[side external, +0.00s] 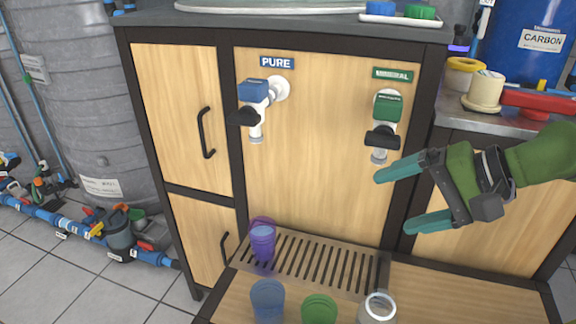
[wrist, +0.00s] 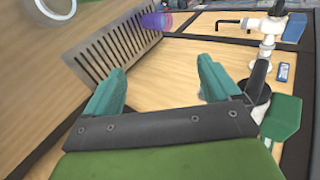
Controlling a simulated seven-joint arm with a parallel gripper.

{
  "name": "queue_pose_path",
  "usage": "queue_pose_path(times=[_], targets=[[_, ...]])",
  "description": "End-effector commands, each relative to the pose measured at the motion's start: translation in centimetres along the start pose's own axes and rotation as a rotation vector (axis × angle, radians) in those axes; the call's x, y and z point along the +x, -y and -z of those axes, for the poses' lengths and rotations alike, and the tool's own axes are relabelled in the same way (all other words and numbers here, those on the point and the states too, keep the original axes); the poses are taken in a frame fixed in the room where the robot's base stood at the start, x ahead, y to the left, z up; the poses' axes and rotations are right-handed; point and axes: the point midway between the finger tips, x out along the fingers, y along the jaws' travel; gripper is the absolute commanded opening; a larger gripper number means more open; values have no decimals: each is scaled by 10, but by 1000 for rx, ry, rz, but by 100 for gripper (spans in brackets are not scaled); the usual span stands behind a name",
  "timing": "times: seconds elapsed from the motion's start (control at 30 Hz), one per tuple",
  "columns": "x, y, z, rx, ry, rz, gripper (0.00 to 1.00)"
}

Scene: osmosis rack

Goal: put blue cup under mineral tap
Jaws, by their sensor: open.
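The blue cup (side external: 267,301) stands upright on the wooden ledge in front of the drip grate (side external: 338,268), left of a green cup (side external: 319,308). It is not visible in the wrist view. The mineral tap (side external: 388,108), with a green body and black handle, is on the right of the wooden panel under a green MINERAL label (side external: 393,74). Its green body also shows at the right in the wrist view (wrist: 283,116). My gripper (side external: 397,200) is open and empty, in front of and below the mineral tap's spout, above and right of the blue cup.
A clear white-rimmed jar (side external: 378,307) stands right of the green cup. The pure tap (side external: 255,95) is on the left. The right part of the grate is clear.

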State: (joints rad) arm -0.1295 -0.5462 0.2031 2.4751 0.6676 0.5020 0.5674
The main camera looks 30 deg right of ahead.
Motion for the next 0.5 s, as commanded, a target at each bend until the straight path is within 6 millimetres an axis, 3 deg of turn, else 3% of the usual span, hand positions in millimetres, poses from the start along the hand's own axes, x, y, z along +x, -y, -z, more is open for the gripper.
queue_pose_path(times=[0.2, 0.33, 0.5], targets=[[-51, -46, 54, -473, -87, -188, 89], [-70, -68, 71, -619, -100, -285, 91], [-78, -77, 78, -677, -102, -327, 93]])
